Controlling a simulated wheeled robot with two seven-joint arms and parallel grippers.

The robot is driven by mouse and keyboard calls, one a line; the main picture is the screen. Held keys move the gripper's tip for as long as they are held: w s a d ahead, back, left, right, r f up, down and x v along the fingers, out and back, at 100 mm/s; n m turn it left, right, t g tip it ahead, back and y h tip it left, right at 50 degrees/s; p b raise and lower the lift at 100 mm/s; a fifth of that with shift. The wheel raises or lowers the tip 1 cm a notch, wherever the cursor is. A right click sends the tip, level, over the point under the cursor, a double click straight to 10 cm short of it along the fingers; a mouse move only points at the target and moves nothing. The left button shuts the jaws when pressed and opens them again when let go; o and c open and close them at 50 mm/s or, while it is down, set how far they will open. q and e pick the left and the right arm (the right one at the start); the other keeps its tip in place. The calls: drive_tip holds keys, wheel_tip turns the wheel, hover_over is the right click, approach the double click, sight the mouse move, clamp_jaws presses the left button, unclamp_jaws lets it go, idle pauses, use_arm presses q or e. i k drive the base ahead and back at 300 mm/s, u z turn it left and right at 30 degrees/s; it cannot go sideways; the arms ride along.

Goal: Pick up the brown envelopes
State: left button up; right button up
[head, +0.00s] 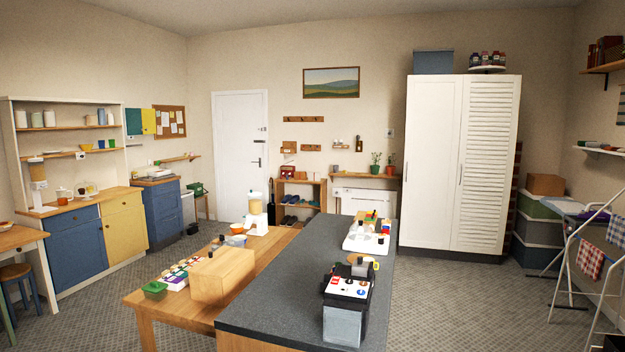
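I cannot make out any brown envelopes for certain from here. Small brown pieces (291,147) hang on the back wall beneath a peg rail (303,119), too small to identify. A pinboard (169,121) at the left holds pale papers. Neither of my grippers shows in the head view.
A long dark-topped counter (280,300) stands in front, beside a wooden table (262,245) bearing a wooden box (222,276). A white wardrobe (432,160) and drying rack (570,255) stand right.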

sight(298, 174)
drive_tip(key=u, duration=1.5)
drive_tip(key=i, duration=6.7)
drive_tip(key=z, duration=2.45)
drive_tip(key=i, duration=0.85)
drive_tip(key=z, duration=0.05)
